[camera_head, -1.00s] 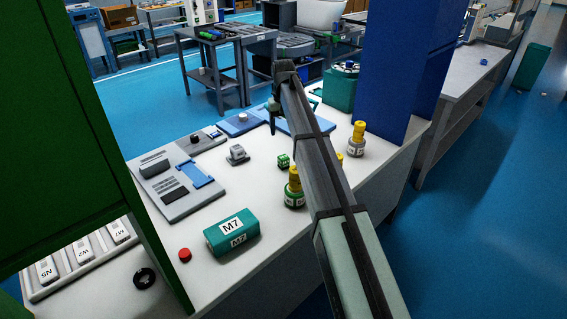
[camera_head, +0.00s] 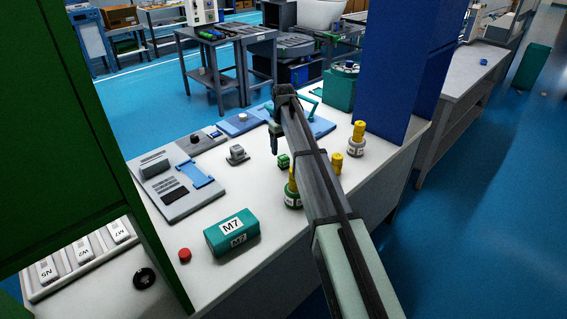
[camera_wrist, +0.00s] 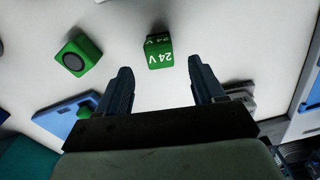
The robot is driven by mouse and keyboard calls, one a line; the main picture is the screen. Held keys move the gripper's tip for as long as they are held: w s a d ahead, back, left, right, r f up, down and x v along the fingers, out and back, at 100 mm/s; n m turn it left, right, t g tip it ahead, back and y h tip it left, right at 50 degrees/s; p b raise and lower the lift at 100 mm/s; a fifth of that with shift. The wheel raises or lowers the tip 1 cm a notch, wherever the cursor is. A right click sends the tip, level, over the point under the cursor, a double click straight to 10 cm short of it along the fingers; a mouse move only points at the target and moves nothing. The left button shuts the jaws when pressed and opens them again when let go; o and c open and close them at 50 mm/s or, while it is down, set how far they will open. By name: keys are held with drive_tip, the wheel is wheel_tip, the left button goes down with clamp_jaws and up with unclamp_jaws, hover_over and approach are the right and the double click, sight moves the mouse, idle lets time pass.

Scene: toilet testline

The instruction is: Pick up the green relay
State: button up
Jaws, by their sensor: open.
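The green relay (camera_head: 284,161) is a small green block on the white bench, right of the gripper in the head view. In the wrist view, a green block marked "24 V" (camera_wrist: 159,54), which looks like the relay, lies just ahead of the gap between my fingertips. My gripper (camera_wrist: 160,68) is open and empty, with a finger to either side of that gap. In the head view my gripper (camera_head: 274,142) hangs above the bench, its fingers partly hidden by my arm.
A second green block with a dark round face (camera_wrist: 80,54) lies left of it in the wrist view. Yellow-capped bottles (camera_head: 357,139) stand to the right. A grey fixture (camera_head: 237,154) and blue plate (camera_head: 240,124) lie to the left. A teal M7 block (camera_head: 232,232) lies nearer.

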sight(284, 157)
drive_tip(key=shift+s+f, duration=0.1)
drive_tip(key=shift+f, duration=2.9)
drive_tip(key=shift+c, duration=0.5)
drive_tip(key=c, duration=1)
